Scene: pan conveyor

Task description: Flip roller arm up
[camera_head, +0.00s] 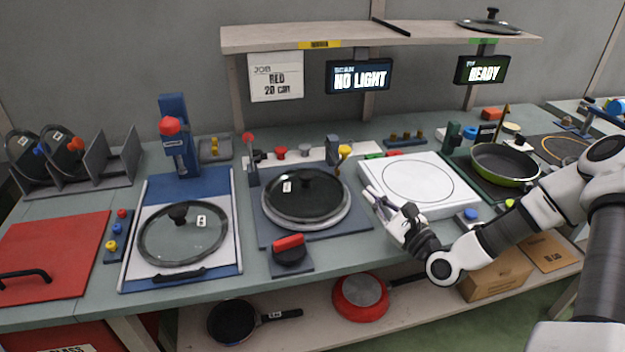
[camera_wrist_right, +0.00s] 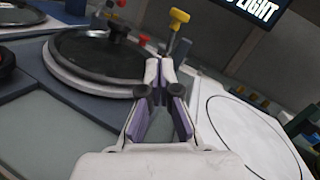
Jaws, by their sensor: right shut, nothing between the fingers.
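A round turntable base (camera_head: 265,222) carries a black lid (camera_head: 310,190) with a knob. At its back right stands a dark bracket (camera_head: 332,148) beside a yellow-tipped lever (camera_head: 344,153); the yellow knob (camera_wrist_right: 179,16) also shows in the right wrist view. At its back left stands an upright post with a red tip (camera_head: 249,138). I cannot tell for sure which of these is the roller arm. My right gripper (camera_head: 371,194) is shut and empty, between the lid station and the white plate, touching neither lever. Its fingertips (camera_wrist_right: 159,66) meet in the wrist view. My left gripper is out of view.
A white square plate (camera_head: 447,207) with a circle lies right of my right gripper. A red-handled dial (camera_head: 289,247) stands in front of the lid. A glass lid (camera_head: 160,247) lies at the left. A shelf (camera_head: 300,36) with hanging screens (camera_head: 358,77) runs above the back.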

